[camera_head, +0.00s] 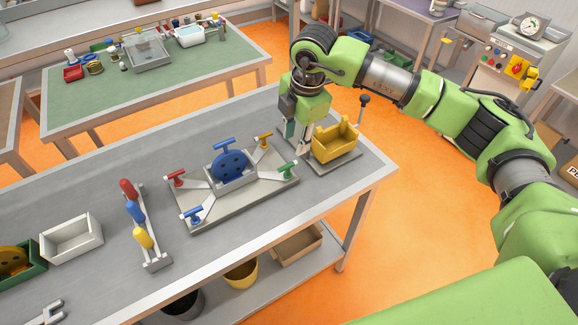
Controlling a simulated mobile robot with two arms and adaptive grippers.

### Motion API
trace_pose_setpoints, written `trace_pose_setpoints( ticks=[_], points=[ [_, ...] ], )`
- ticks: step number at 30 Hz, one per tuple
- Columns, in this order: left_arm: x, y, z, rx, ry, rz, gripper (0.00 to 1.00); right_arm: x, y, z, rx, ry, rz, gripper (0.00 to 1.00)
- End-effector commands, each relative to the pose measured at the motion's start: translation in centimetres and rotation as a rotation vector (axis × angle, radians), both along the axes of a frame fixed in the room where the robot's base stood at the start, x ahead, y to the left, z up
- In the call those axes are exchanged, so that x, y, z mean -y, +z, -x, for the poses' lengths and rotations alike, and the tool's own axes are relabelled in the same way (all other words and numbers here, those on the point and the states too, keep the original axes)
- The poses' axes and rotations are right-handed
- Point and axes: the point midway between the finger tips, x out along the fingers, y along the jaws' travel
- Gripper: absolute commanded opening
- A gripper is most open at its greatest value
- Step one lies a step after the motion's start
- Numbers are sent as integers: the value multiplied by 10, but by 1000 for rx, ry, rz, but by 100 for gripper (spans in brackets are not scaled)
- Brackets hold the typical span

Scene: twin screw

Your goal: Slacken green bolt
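The green bolt (287,170), with a T-shaped handle, stands at the right corner of a grey fixture plate (240,203) on the workbench. A blue round part (229,164) with a blue T-handle (224,146) sits in the middle of the plate. My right gripper (297,142) points down behind the green bolt, beside a yellow bin. Its fingers look apart, with nothing seen between them, and it does not touch the green bolt. My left gripper is out of view.
Red (175,178), blue (193,215) and yellow (264,139) T-handled bolts stand around the plate. A handle rack (155,262) and white tray (71,240) are left.

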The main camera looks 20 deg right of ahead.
Motion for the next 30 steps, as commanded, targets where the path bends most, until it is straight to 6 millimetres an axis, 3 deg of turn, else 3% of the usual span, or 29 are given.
trace_pose_setpoints(
  ticks=[5,18,24,30],
  points=[
    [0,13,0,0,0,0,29,-2,-22,-3,-6,0,0,30],
    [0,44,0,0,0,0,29,-8,-109,-19,-6,3,-3,30],
    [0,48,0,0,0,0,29,-9,-129,-23,-3,5,-3,30],
    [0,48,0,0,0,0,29,-10,-133,-24,-2,6,-3,30]
  ],
)
